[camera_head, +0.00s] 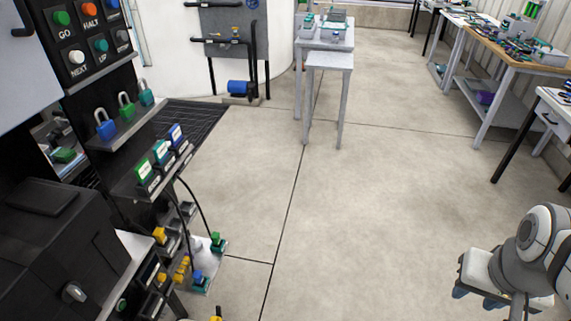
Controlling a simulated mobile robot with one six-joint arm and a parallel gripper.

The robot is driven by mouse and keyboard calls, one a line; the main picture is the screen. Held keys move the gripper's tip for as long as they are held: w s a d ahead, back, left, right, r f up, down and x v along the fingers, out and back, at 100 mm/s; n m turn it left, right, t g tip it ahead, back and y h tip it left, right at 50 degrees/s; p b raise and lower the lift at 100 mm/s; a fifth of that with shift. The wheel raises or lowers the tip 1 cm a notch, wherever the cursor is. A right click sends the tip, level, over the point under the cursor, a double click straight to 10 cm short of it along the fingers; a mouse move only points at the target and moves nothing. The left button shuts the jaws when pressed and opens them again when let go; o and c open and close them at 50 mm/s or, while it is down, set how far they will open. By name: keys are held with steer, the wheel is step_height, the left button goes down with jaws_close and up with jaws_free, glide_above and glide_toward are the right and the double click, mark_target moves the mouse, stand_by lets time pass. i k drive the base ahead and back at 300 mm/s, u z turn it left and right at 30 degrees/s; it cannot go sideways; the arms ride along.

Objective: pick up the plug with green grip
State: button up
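A small green-topped piece (216,240) stands on the low shelf at the lower left, at the right end of that shelf. It may be the plug with green grip, but it is too small to be sure. Another small green part (122,305) shows lower down on the panel front. Black cables hang from the shelf above toward the low shelf. Part of my arm shows at the lower right, far from the panel.
The black panel at left carries push buttons (76,57), padlocks (125,106) and labelled blue and green blocks (161,152). A black box (65,245) stands in front. Grey tables (329,61) stand at the back and workbenches (510,52) at right. The middle floor (340,200) is clear.

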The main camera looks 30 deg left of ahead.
mark_target(218, 243)
steer(key=u, duration=0.3)
steer(key=i, duration=1.35)
steer(key=u, duration=1.3)
steer(key=i, duration=0.55)
steer(key=u, duration=0.2)
steer(key=k, duration=0.6)
steer(key=u, duration=0.25)
steer(key=i, duration=0.6)
steer(key=z, duration=0.15)
